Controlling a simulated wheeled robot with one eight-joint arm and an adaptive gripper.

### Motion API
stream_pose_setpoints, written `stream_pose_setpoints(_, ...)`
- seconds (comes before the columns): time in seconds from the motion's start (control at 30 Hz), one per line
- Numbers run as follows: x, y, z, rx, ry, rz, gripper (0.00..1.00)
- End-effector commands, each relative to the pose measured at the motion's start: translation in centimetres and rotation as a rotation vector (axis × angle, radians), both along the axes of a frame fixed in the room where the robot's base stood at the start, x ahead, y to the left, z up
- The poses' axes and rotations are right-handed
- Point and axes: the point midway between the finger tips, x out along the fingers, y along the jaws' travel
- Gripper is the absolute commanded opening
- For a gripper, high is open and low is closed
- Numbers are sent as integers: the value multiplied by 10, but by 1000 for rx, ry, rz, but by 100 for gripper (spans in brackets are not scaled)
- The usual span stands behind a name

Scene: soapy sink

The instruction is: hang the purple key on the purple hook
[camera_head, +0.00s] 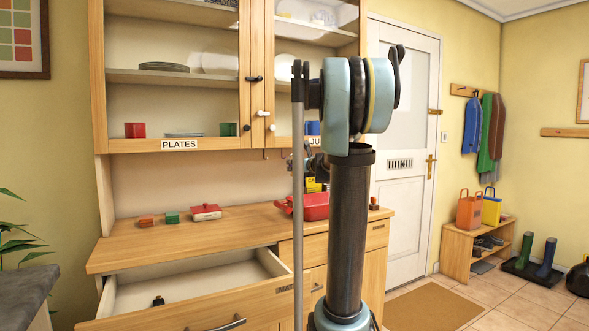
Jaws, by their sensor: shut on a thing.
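My gripper (308,164) shows small and dark below the wall cabinet, partly hidden behind my own arm and column. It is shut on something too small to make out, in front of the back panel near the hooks. I cannot pick out the purple key anywhere. Small hooks (266,154) hang under the cabinet's lower edge, left of my gripper. Their colours are too small to tell, so I cannot say which is the purple one. Any hooks farther right are hidden behind my arm.
A wooden counter (185,240) holds small red and green blocks, a red-and-white dish (206,212) and a red pan (316,207). An open drawer (195,283) juts out below, with a small dark object inside. The cabinet doors (252,78) hang above.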

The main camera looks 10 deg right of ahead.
Motion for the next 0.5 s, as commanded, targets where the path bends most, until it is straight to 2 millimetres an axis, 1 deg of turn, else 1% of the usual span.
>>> stream_pose_setpoints(0.5,20,-1,-2,0,0,-8,12)
